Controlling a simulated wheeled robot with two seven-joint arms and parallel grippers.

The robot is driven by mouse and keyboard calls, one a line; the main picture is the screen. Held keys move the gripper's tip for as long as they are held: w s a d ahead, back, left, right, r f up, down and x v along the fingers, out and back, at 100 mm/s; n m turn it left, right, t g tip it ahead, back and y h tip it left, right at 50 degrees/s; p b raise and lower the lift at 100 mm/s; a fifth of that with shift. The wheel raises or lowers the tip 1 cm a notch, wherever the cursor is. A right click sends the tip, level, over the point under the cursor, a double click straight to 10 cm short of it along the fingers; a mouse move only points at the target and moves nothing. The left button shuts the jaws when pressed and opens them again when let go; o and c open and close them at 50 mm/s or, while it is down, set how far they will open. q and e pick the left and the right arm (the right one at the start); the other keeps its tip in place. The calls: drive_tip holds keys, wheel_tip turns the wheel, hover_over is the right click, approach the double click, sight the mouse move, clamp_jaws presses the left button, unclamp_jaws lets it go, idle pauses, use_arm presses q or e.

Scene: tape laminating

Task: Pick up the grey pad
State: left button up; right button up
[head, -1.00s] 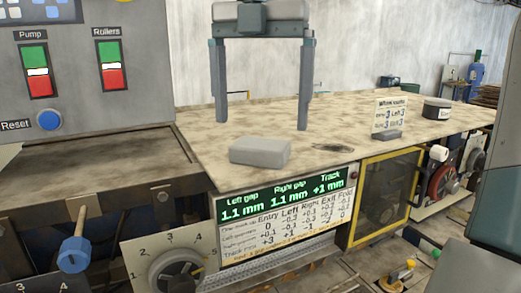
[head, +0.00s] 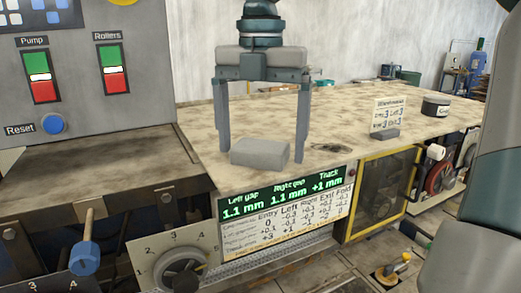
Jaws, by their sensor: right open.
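The grey pad (head: 260,153) is a small rounded block lying on the worn, beige-brown tabletop (head: 350,113), close to its front edge above the green display. My right gripper (head: 262,152) points down from above with its two long fingers spread wide. One fingertip is at the pad's left end and the other at its right end. The pad lies between them in the picture and rests on the table. Whether the fingers touch it cannot be told. My left gripper is not in view.
A small sign on a stand (head: 388,118) and a dark round tin (head: 436,106) stand to the right on the tabletop. A control panel with Pump and Rollers switches (head: 75,70) rises at the left. The display panel (head: 285,205) is below the front edge.

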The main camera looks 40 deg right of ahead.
sight(261, 145)
drive_tip(key=c, duration=1.2)
drive_tip(key=shift+c, duration=0.2)
drive_tip(key=shift+r, duration=0.1)
drive_tip(key=shift+r+b, duration=0.65)
drive_tip(key=shift+r, duration=0.1)
wheel_tip(261, 145, up, 2)
drive_tip(key=shift+r+b, duration=0.15)
drive_tip(key=shift+b, duration=0.5)
drive_tip(key=s+d+r+b, duration=0.3)
drive_tip(key=s+d+r, duration=0.3)
drive_tip(key=d, duration=0.4)
drive_tip(key=shift+r+b, duration=0.3)
drive_tip(key=shift+r, duration=0.2)
drive_tip(key=shift+r, duration=0.1)
